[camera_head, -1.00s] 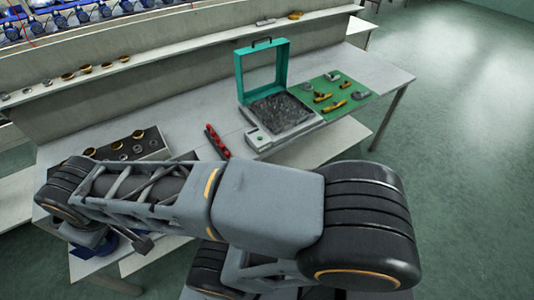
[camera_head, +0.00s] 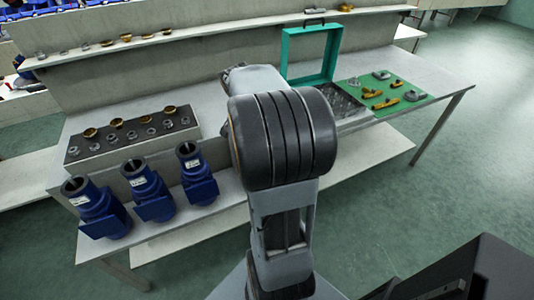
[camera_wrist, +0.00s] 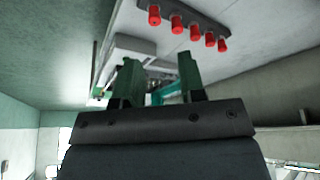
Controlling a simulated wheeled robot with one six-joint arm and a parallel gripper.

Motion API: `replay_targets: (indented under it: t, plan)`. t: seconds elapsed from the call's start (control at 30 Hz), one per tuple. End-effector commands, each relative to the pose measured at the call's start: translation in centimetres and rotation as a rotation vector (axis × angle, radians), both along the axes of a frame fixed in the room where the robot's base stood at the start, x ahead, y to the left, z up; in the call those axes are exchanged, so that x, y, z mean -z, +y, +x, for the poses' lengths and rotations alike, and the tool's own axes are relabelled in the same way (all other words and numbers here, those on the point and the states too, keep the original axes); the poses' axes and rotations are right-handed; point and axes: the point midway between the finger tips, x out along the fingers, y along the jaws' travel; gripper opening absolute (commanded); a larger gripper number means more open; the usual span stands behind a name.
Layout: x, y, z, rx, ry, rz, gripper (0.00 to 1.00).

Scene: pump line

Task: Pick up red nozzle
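Several red nozzles (camera_wrist: 194,33) sit in a row on a dark strip (camera_wrist: 170,10) at the top right of the wrist view. They are short red cylinders. In the head view they do not show; my arm covers that part of the table. My gripper (camera_wrist: 158,60) shows in the wrist view with its two green fingers apart and nothing between them. The nozzles lie beyond the fingertips and to their right, apart from them. In the head view the gripper is hidden behind my arm.
A teal-framed case (camera_head: 287,50) stands behind my arm, beside a green mat (camera_head: 415,98) with yellow and grey parts. A tray (camera_head: 75,155) of rings and several blue pumps (camera_head: 150,192) stand at the left. A narrow shelf (camera_head: 190,36) runs behind the table.

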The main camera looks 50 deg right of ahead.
Motion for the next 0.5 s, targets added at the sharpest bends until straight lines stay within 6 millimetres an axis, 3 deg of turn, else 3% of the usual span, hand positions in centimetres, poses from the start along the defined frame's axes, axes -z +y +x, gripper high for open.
replay_targets:
  t: [0.03,0.2,0.5]
  plan:
    - [1.5,-1.3,-0.1,0.041,0.001,-0.002,0.37]
    - [4.2,-3.6,-0.1,0.101,0.001,-0.004,0.37]
    - [8.6,-5.4,0.4,0.100,-0.001,-0.004,0.37]
